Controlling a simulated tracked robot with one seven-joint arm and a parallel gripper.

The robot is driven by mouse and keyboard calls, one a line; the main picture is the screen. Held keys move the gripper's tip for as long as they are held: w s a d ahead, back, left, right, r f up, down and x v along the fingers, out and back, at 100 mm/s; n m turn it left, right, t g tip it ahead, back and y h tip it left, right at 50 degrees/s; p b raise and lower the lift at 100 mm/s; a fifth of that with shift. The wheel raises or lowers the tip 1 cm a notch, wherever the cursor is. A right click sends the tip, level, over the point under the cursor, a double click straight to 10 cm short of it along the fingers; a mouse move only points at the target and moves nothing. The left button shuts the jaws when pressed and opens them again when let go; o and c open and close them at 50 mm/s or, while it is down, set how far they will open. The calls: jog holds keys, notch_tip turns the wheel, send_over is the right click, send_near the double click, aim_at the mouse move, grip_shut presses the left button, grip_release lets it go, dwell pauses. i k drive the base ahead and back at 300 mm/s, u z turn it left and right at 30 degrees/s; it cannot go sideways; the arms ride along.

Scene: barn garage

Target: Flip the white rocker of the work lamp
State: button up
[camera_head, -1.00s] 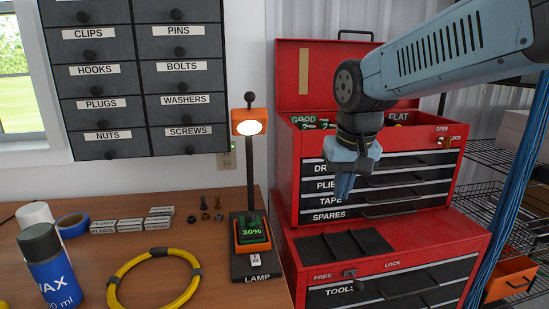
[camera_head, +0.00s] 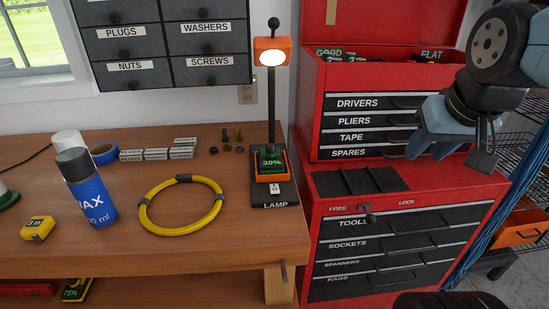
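The work lamp (camera_head: 272,130) stands at the right end of the wooden bench, with a dark base labelled LAMP. Its orange head (camera_head: 272,52) has a bright face. A green display reading 30% (camera_head: 270,161) sits in an orange block low on its post. The small white rocker (camera_head: 275,188) is on the base just above the label; its position is too small to tell. My gripper (camera_head: 448,150) is in front of the red tool chest, well right of the lamp and apart from it. I cannot make out whether its fingers are open; nothing shows held in it.
The red tool chest (camera_head: 400,192) stands close on the lamp's right. Small bolts (camera_head: 226,141) lie behind. Bench in front of the lamp is clear.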

aim_at(273, 188)
jog(key=u, duration=1.25)
jog(key=k, duration=0.25)
jog(key=z, duration=0.35)
